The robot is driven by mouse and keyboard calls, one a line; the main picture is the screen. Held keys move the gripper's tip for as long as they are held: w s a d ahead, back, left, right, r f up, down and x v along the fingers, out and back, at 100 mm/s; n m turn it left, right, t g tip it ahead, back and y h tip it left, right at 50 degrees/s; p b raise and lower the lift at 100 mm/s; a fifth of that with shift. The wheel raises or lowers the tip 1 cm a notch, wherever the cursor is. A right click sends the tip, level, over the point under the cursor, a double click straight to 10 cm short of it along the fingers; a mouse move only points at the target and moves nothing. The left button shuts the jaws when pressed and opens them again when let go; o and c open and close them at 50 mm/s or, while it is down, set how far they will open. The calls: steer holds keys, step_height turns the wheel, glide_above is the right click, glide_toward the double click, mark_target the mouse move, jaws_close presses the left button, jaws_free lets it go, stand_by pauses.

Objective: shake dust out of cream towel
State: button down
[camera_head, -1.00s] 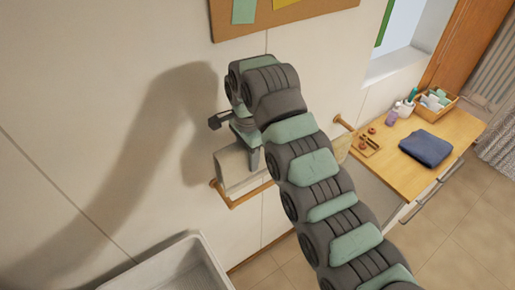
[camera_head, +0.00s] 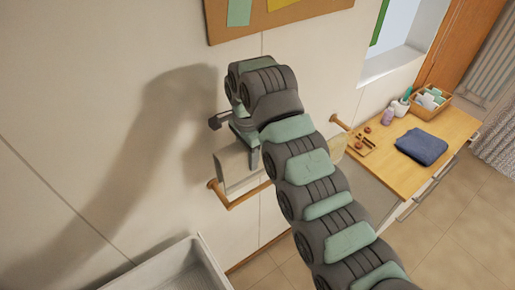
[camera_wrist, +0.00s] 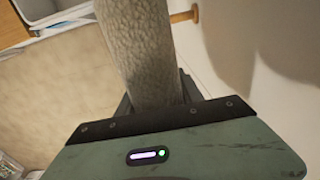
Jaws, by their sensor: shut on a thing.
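The cream towel (camera_head: 231,168) is at the wooden towel rail (camera_head: 243,199) on the wall, just under my gripper (camera_head: 253,158) in the head view. In the wrist view the towel (camera_wrist: 138,45) is a textured, pale strip running up from between the fingers. My gripper (camera_wrist: 155,105) is shut on the towel. My arm hides part of the rail and possibly some of the towel. I cannot tell whether the towel still touches the rail.
A wooden table (camera_head: 445,130) at right holds a folded blue towel (camera_head: 421,147), bottles (camera_head: 399,106) and a basket (camera_head: 431,101). A pale tray-like container (camera_head: 165,268) is at lower left. A pinboard (camera_head: 285,20) hangs above. The wall left of my gripper is clear.

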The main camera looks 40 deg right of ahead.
steer(key=d+p, duration=0.3)
steer(key=d, duration=0.3)
stand_by(2.6)
